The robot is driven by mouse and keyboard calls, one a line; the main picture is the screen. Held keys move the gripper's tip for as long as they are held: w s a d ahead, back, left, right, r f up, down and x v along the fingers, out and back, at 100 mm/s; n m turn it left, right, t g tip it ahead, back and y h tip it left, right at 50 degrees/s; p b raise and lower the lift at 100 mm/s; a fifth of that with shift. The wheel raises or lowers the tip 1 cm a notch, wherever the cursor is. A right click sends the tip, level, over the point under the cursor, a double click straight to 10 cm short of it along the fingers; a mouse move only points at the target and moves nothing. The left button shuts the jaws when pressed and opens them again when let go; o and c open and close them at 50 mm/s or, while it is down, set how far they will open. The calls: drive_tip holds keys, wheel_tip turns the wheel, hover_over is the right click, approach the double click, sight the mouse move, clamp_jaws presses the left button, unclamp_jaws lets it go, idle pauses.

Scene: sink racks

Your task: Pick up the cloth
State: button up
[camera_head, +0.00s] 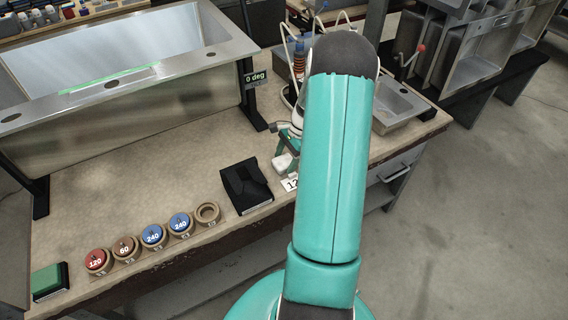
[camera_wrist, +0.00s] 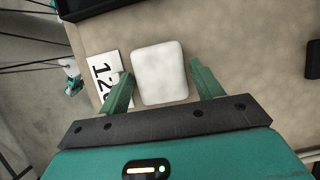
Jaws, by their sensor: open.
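A white, rounded, pad-like thing (camera_wrist: 160,72), most likely the folded cloth, lies on the worktop beside a white card with black digits (camera_wrist: 104,75). In the head view the white pad (camera_head: 283,163) shows small, left of my arm. My gripper (camera_wrist: 161,74) is open, with one green finger on each side of the pad. The left finger looks close to the pad's edge; the right one has a small gap. I cannot tell how high the fingertips are above the worktop. My arm hides much of the gripper in the head view.
Several numbered round discs (camera_head: 153,235) stand along the front edge, with a green block (camera_head: 48,281) at far left.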

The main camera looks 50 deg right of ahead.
drive_tip(key=c, duration=0.7)
drive_tip(key=shift+c, duration=0.2)
drive_tip(key=shift+r, duration=0.8)
drive_tip(key=s+a+r, duration=0.2)
drive_tip(key=s+r, duration=0.9)
drive_tip(key=s, duration=0.2)
drive_tip(key=shift+s+r, duration=0.15)
drive_tip(key=shift+s, duration=0.25)
drive_tip(key=shift+a, duration=0.1)
drive_tip(key=shift+o, duration=0.5)
